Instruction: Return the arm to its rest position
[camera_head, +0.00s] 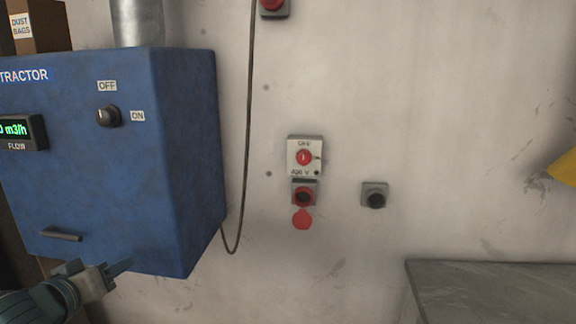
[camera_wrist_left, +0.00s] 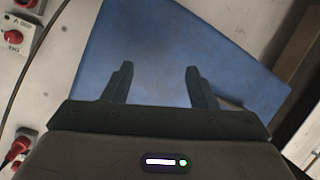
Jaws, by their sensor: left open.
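My left gripper (camera_head: 122,267) is at the lower left of the head view, close to the lower front of the blue extractor box (camera_head: 190,160). Its two fingers are apart, with nothing between them. In the left wrist view the open left gripper (camera_wrist_left: 160,72) has the blue box (camera_wrist_left: 150,40) beyond its fingertips. Whether the fingertips touch the box cannot be told. My right gripper is in neither view.
The box has a dial (camera_head: 107,116), a green flow display (camera_head: 18,130) and a handle (camera_head: 60,235). A switch (camera_head: 304,156) with a red socket (camera_head: 303,194) is on the wall. A grey worktop (camera_head: 490,285) stands lower right. A cable (camera_head: 248,120) hangs beside the box.

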